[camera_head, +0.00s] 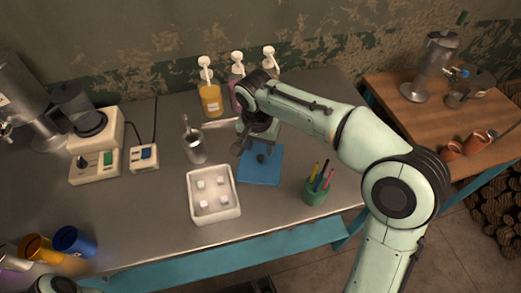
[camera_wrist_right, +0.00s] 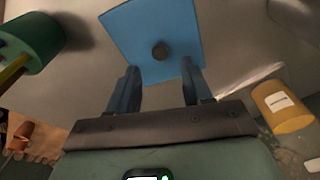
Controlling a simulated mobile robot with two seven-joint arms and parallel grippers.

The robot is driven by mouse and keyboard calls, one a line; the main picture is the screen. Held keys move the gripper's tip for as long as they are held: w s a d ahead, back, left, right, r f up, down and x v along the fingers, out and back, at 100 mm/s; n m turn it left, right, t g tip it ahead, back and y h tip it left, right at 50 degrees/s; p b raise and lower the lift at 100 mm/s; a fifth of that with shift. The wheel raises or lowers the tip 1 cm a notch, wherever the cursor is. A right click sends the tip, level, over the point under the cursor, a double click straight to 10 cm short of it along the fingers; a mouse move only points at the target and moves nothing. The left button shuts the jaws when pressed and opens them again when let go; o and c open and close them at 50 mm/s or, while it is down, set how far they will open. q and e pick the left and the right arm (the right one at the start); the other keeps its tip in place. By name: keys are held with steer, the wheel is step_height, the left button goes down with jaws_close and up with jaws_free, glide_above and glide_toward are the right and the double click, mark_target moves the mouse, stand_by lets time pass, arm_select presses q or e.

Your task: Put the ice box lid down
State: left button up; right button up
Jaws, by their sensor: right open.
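The ice box lid (camera_head: 262,172) is a flat blue square with a dark round knob (camera_head: 261,158). It lies on the metal table, right of the white ice box (camera_head: 215,213), which is uncovered and holds several pale cubes. My right gripper (camera_head: 252,150) is just above the lid's far left part in the head view. In the right wrist view the lid (camera_wrist_right: 135,30) and its knob (camera_wrist_right: 160,51) show beyond the open, empty fingers of my right gripper (camera_wrist_right: 157,85), with the knob apart from them. Only a part of my left arm shows at the bottom left; its gripper is not visible.
A green pen cup (camera_head: 315,193) stands right of the lid. A metal cup (camera_head: 194,148) stands behind the ice box. Pump bottles, including a yellow one (camera_head: 211,100), stand at the back. Blue (camera_head: 74,241) and yellow cups are at the front left. Table between is clear.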

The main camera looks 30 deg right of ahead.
step_height(320, 180, up, 7)
steer(key=p, duration=0.1)
steer(key=shift+s+a, duration=0.3)
steer(key=shift+a, duration=0.05)
stand_by(0.3)
